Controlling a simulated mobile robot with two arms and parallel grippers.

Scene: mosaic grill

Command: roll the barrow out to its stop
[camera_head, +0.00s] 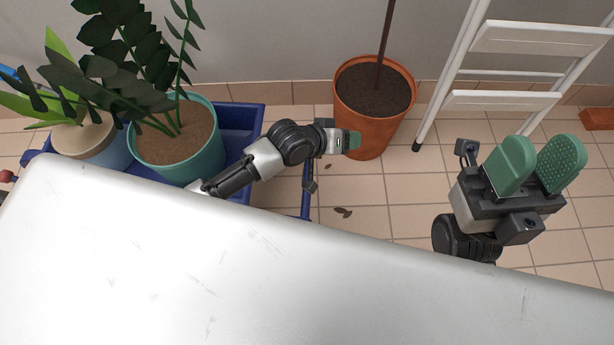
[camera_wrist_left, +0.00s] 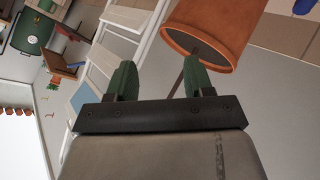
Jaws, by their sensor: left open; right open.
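The blue barrow (camera_head: 253,118) stands at the left in the head view, with potted plants in it. A blue bar (camera_head: 306,195) of it shows to the right of its tray. A white surface in front hides its near part. My left gripper (camera_head: 352,140) reaches past the bar, beside the terracotta pot. In the left wrist view its two green fingers (camera_wrist_left: 160,82) are apart with nothing between them. My right gripper (camera_head: 537,162) is at the right over the tiled floor, open and empty, well away from the barrow.
A terracotta pot (camera_head: 370,127) with a thin stem stands on the floor by the wall. A white stepladder (camera_head: 500,102) leans to its right. A teal pot (camera_head: 178,160) sits in the barrow. Tiled floor (camera_head: 385,200) is mostly clear between the bar and the right gripper.

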